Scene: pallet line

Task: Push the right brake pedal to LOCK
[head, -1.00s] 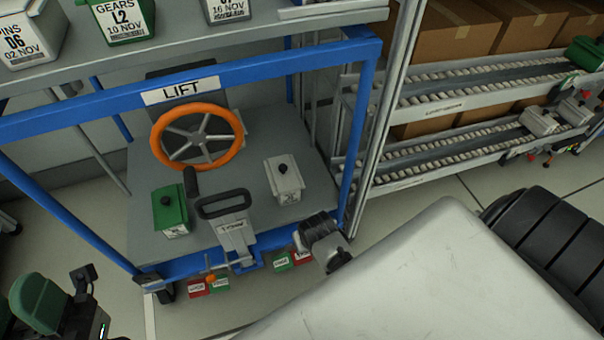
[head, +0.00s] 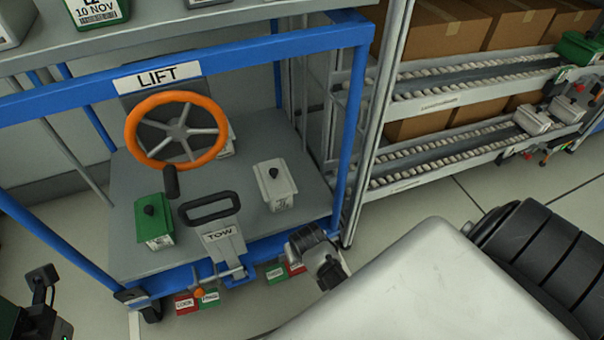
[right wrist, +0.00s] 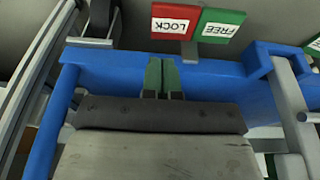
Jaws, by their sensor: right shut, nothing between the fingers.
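The right brake's red LOCK plate (right wrist: 175,20) and green FREE plate (right wrist: 218,27) appear upside down at the top of the right wrist view, past the cart's blue beam (right wrist: 215,75). In the head view, this pair's green plate (head: 275,273) and red plate (head: 296,267) sit low at the cart's front, partly hidden by my right wrist. My right gripper (right wrist: 161,64) is shut and empty. Its green fingers overlap the blue beam in view, pointing toward the LOCK plate; contact is not visible. My left arm shows only partly at the lower left; its fingertips are not visible.
A second red LOCK plate (head: 186,303) and green FREE plate (head: 208,298) are at the cart's left. The TOW handle (head: 221,240) stands between the pairs. An orange wheel (head: 140,140) and boxes are above. A roller rack (head: 440,150) is on the right.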

